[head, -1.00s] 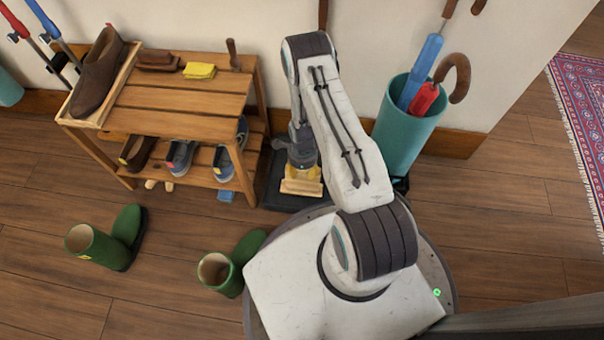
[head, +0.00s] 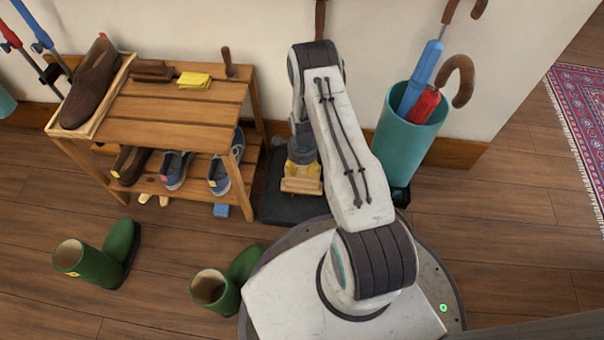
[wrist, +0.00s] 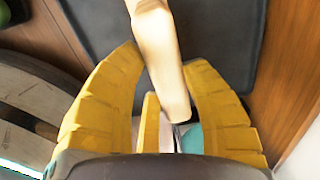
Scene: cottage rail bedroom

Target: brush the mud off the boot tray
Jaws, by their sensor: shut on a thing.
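The boot tray (head: 290,208) is a dark, flat rectangle on the floor between the shoe bench and my base. It also fills the upper middle of the wrist view (wrist: 215,45). My gripper (head: 302,160) has yellow fingers and points down over the tray. In the wrist view my gripper (wrist: 168,95) is shut on a pale wooden handle (wrist: 155,45). In the head view a wooden brush block (head: 302,186) shows below the fingers, low over the tray. My arm hides part of the tray. I cannot make out mud or whether the bristles touch.
A slatted shoe bench (head: 170,132) with shoes stands left of the tray. A teal umbrella stand (head: 405,150) is close on the right. Open floor lies farther right, before a patterned rug (head: 585,120).

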